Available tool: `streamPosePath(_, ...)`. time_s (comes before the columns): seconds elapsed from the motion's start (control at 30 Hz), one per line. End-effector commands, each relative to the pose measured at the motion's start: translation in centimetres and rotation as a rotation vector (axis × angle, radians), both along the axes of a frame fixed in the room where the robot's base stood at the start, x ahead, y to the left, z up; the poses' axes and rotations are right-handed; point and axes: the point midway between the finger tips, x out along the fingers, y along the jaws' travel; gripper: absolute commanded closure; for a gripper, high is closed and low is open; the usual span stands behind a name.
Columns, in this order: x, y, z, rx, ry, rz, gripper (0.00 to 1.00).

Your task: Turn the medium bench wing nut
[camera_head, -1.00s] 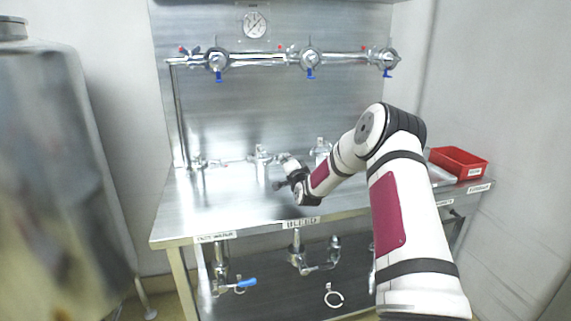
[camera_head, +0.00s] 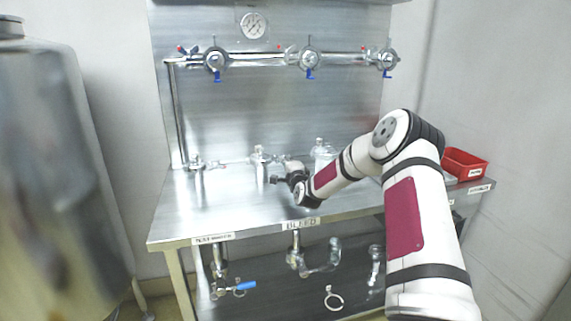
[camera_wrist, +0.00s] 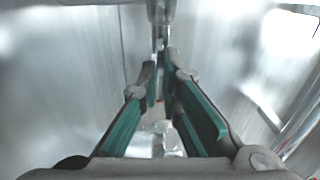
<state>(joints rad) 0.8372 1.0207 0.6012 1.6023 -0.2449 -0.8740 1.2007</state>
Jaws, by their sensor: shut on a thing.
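My gripper (camera_head: 277,179) is low over the bench, beside the middle bench fitting (camera_head: 259,160), a small upright metal piece. In the wrist view my gripper (camera_wrist: 161,72) has its green-padded fingers closed in around a narrow metal piece (camera_wrist: 160,42), which I take to be the medium bench wing nut. The fingers hide most of it, so its angle cannot be told. A left fitting (camera_head: 197,165) and a right fitting (camera_head: 322,152) also stand on the steel bench (camera_head: 215,212).
A pipe with several blue-handled valves (camera_head: 311,62) runs along the back panel below a gauge (camera_head: 254,25). A red bin (camera_head: 464,164) sits at the bench's right end. A large metal tank (camera_head: 50,150) stands at left. The front left bench top is clear.

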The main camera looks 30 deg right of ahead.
Motion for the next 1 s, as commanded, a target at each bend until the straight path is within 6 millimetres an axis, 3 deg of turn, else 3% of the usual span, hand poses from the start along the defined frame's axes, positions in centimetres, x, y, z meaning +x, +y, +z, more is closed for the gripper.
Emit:
streamPosePath(0.23,-0.1,-0.1,-0.1,0.001,0.002,-0.003,1.0)
streamPosePath(0.3,-0.1,-0.1,-0.1,0.001,0.002,-0.003,0.79)
streamPosePath(0.33,-0.1,-0.1,-0.1,0.001,0.002,-0.002,0.74)
streamPosePath(0.73,-0.5,0.1,0.0,-0.001,0.001,-0.001,0.74)
streamPosePath(1.0,-4.4,1.1,-0.1,-0.001,0.003,-0.001,0.74)
